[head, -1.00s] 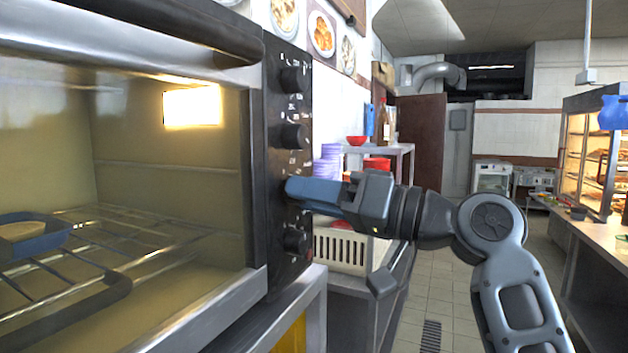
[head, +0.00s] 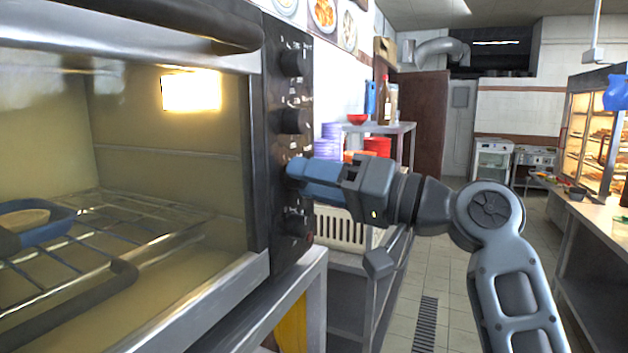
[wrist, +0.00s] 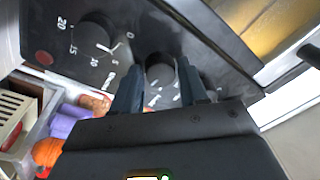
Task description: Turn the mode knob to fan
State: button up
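The oven's black control panel (head: 283,150) carries a column of dark round knobs. The top knob (head: 293,62) and the second knob (head: 293,121) are clear of my gripper in the head view. My gripper (head: 293,168) points at the third knob down and hides it there. In the wrist view that knob (wrist: 160,70) sits between the two fingertips, which are apart, one on each side. I cannot tell whether they touch it. The bottom knob (head: 297,229) has a numbered dial, seen in the wrist view (wrist: 92,32). The knob labels are too small to read.
The lit oven (head: 170,150) fills the left, with a rack and a blue dish (head: 40,232) inside. A shelf with purple and red bowls (head: 377,146) and a white basket (head: 340,228) stands behind my gripper. The floor (head: 445,270) to the right is open.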

jog(key=o, duration=0.3)
jog(key=shift+b+v, duration=1.05)
jog(key=shift+v, duration=2.85)
